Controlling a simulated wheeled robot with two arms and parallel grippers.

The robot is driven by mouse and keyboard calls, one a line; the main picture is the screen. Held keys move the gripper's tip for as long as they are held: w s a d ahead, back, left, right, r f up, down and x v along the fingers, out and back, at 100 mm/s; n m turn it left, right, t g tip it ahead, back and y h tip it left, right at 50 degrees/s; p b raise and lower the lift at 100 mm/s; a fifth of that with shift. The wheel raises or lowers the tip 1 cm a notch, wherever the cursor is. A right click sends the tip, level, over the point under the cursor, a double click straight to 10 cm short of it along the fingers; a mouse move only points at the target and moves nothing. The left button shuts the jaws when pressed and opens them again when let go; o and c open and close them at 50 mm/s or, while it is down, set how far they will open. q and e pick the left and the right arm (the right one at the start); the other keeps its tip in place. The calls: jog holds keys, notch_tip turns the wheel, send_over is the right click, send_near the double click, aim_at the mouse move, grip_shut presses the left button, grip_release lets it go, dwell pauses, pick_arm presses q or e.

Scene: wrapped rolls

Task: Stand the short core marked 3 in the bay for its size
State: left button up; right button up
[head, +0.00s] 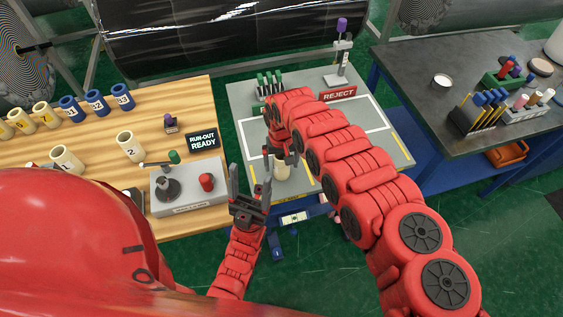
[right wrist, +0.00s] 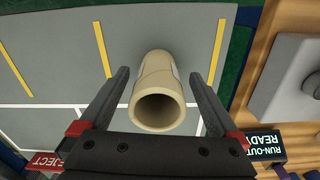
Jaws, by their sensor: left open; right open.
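A short cream core (head: 282,169) is on the grey table (head: 240,100), partly hidden by my right arm in the head view. In the right wrist view the core (right wrist: 158,95) has its open end toward the camera and a pale label on its side; I cannot read the number. My right gripper (head: 283,155) is open, with its fingers (right wrist: 160,100) on either side of the core and gaps visible. My left gripper (head: 250,165) is open and empty, left of the core. Yellow lines (right wrist: 103,48) mark parts of the grey table.
Cream cores marked 1 (head: 66,160) and 2 (head: 130,147) are on the wooden table (head: 190,108), with several blue cores (head: 96,102) behind. A grey device (head: 188,190) and a RUN-OUT READY sign (head: 202,141) stand there. A REJECT sign (head: 338,94) is at the back of the grey table.

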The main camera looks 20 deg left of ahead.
jog(key=shift+w+r, duration=0.15)
jog(key=shift+r, duration=0.05)
notch_tip(320, 180, up, 7)
jog(key=b, duration=0.3)
jog(key=shift+r, duration=0.15)
notch_tip(320, 180, up, 3)
jog(key=shift+r, duration=0.65)
